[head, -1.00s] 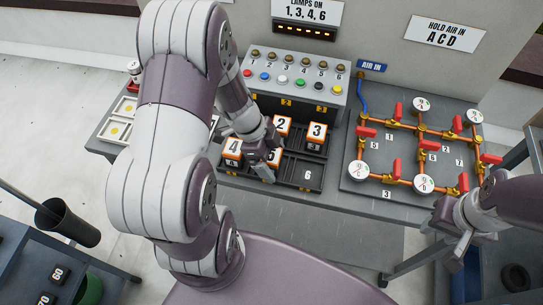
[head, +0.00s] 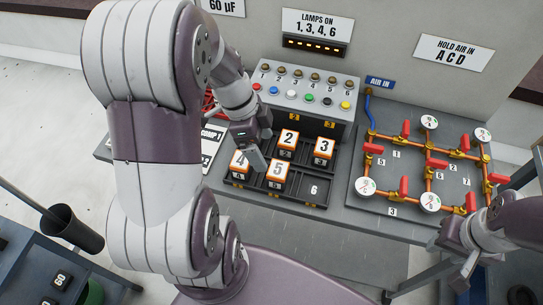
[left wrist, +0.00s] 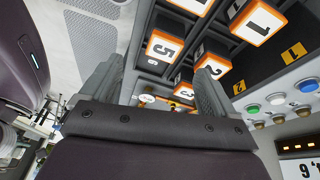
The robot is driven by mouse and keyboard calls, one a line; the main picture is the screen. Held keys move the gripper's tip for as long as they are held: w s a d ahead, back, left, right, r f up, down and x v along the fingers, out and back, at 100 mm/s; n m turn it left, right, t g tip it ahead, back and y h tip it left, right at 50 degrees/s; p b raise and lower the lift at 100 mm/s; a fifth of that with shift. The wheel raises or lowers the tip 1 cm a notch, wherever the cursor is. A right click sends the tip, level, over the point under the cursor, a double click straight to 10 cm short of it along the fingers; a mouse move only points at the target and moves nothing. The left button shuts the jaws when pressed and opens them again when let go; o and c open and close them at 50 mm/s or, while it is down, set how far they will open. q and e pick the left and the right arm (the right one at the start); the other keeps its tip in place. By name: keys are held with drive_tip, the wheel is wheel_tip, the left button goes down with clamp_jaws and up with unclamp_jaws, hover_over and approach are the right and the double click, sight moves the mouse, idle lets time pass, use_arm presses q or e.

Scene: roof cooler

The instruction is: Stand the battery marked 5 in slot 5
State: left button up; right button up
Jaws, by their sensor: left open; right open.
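The battery marked 5 (head: 278,172), a white block with orange edging, stands upright in the front middle compartment of the black slot tray (head: 318,201), between battery 4 (head: 240,163) and the empty slot marked 6. It also shows in the left wrist view (left wrist: 163,47), beyond my open fingers. My right gripper (head: 462,256) is open and empty at the right, far from the tray.
Batteries 2 (head: 288,139) and 3 (head: 324,149) stand in the back row. Battery 1 (left wrist: 262,22) shows only in the left wrist view. Behind is the lamp and button panel (head: 305,92). The pipe board (head: 400,205) with red valves and gauges is at the right.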

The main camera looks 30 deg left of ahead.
use_arm(q)
drive_tip(key=s+d+n+y, duration=0.1)
drive_tip(key=d+n+y, duration=0.1)
drive_tip(key=n, duration=0.4)
drive_tip(key=s+d+f+n+y, duration=0.1)
drive_tip(key=d+n, duration=0.3)
drive_tip(key=n, duration=0.3)
drive_tip(key=shift+s+f+t+y, duration=0.25)
drive_tip(key=shift+s+t+y, duration=0.05)
drive_tip(key=shift+t+y, duration=0.1)
